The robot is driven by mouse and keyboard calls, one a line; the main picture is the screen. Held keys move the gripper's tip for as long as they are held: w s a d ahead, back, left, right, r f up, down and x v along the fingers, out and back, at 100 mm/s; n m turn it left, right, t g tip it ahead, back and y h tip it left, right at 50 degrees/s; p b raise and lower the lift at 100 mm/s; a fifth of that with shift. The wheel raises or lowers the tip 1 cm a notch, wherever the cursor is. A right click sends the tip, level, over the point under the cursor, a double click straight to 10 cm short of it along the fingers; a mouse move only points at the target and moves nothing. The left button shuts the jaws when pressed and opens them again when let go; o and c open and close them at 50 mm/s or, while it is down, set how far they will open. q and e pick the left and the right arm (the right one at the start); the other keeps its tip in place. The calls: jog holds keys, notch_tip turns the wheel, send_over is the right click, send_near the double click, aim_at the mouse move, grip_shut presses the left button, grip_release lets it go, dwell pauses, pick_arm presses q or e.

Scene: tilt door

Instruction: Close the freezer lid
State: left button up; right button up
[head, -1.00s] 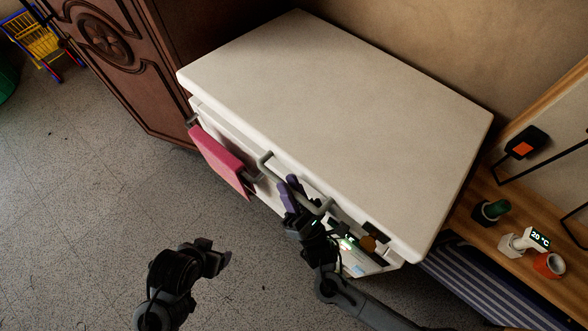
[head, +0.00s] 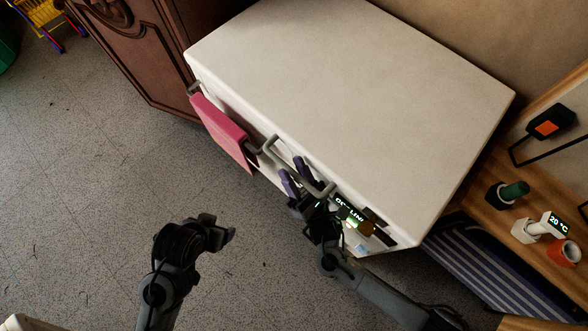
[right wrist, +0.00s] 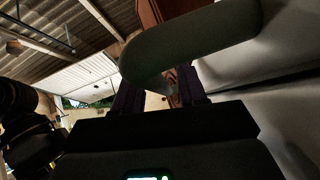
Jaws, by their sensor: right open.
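The white freezer lid (head: 350,95) lies low over the freezer body, its front edge running diagonally across the head view. I cannot tell whether a thin gap remains under it. A grey bar handle (head: 272,153) sticks out at the lid's front edge. My right gripper (head: 296,174) is open, with its purple fingers on either side of the handle bar. In the right wrist view the handle (right wrist: 195,42) crosses close in front of the fingers, hiding part of them. My left gripper (head: 222,229) hangs over the floor, away from the freezer; its jaws are unclear.
A pink cloth (head: 220,130) hangs on the freezer front, left of the handle. A carved wooden cabinet (head: 150,50) stands at the left. A wooden shelf (head: 490,215) with small items is at the right. The floor (head: 90,190) at left is clear.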

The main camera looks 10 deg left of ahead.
jog(key=v, duration=1)
jog(key=shift+s+f, duration=0.2)
jog(key=shift+f, duration=0.05)
jog(key=shift+d, duration=0.15)
